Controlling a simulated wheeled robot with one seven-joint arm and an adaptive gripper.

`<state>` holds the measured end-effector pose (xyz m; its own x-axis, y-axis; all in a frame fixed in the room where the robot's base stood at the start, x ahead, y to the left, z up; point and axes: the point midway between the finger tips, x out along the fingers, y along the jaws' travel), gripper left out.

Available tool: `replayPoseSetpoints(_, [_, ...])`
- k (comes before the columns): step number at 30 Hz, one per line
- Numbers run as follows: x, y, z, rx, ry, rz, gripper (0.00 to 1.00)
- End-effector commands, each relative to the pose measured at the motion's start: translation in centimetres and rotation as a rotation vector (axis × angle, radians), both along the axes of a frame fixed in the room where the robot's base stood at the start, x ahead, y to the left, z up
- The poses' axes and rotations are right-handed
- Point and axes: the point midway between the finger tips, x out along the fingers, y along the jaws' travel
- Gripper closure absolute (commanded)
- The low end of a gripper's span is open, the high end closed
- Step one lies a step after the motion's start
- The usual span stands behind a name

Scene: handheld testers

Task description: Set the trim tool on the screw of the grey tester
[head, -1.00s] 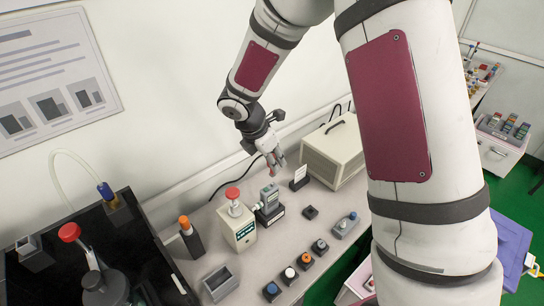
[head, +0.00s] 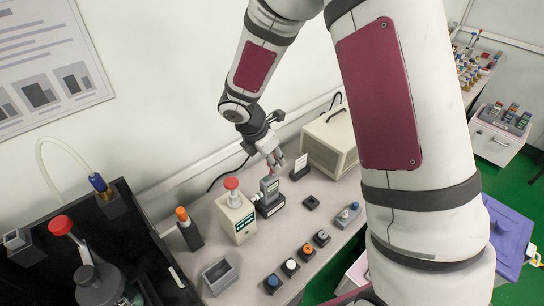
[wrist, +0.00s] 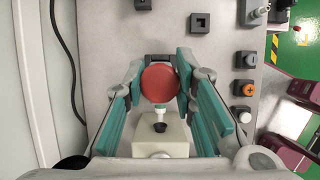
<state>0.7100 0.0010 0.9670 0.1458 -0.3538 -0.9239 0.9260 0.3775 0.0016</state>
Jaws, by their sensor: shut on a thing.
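The grey tester (head: 269,188) stands upright in a black base on the bench, just right of a cream box. My gripper (head: 277,163) is right above it in the head view, pointing down. In the wrist view the teal fingers of my gripper (wrist: 160,80) are shut on a round red head (wrist: 159,82), which I take to be the trim tool. The tool's shaft and tip are hidden under this head, as are the screw and most of the tester. I cannot tell whether the tip touches the tester.
The cream box (head: 236,222) with a tall red knob (head: 231,184) stands close on the left. A card stand (head: 300,171) and a beige case (head: 330,145) are to the right. Several round buttons line the front, with an open grey tray (head: 219,276) nearby.

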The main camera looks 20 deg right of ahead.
Motion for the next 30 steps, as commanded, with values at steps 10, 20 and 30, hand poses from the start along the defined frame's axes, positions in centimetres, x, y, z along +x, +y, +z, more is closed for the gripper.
replayPoseSetpoints(10, [0.0, 0.0, -0.2, 0.000, 0.001, 0.000, 1.00])
replayPoseSetpoints(20, [0.0, 0.0, -0.2, 0.000, 0.001, -0.001, 0.52])
replayPoseSetpoints(30, [-0.2, 0.0, 1.1, 0.000, 0.000, -0.003, 0.52])
